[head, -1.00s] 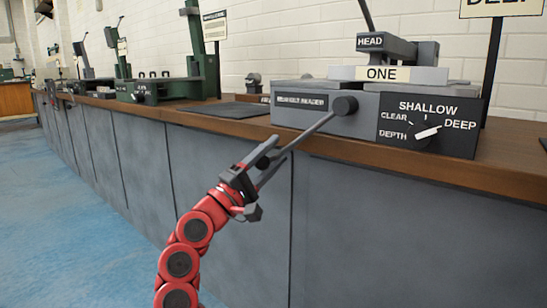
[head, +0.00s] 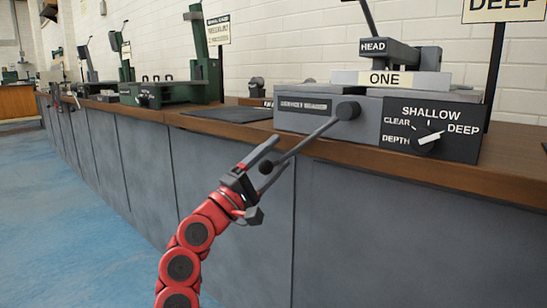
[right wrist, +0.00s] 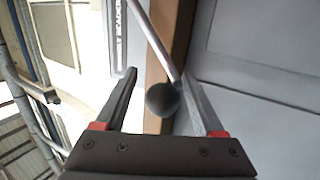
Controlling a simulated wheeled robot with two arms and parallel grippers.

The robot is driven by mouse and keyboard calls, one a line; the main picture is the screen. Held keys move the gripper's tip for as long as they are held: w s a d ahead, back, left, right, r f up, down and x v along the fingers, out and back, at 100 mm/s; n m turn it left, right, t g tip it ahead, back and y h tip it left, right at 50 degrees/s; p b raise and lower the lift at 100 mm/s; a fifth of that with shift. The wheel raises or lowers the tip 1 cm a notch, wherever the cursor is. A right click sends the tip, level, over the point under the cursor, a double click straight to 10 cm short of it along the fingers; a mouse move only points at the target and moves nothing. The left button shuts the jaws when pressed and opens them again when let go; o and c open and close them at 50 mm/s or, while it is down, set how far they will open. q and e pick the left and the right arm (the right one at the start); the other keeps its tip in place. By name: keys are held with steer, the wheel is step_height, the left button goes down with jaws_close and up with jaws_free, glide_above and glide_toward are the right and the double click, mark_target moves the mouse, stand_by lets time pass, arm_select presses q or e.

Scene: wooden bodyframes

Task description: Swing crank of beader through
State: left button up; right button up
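The grey beader (head: 310,97) stands on the bench with a head block on top. Its crank (head: 310,132) runs from a dark hub on the front down and left to a dark ball knob (head: 265,168), out past the bench edge. My right gripper (head: 281,149) is at the knob, its fingers on either side. In the right wrist view the knob (right wrist: 162,99) sits between the open fingers, close to the right finger, with a clear gap to the left one. My left gripper is not in view.
A black depth dial panel (head: 432,130) is at the beader's right; its white pointer aims towards DEEP. A dark mat (head: 228,114) and green machines (head: 165,92) stand further left along the wooden benchtop (head: 400,160). The blue floor in front is clear.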

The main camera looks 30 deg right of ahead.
steer(key=v, duration=1.7)
steer(key=shift+a, duration=0.1)
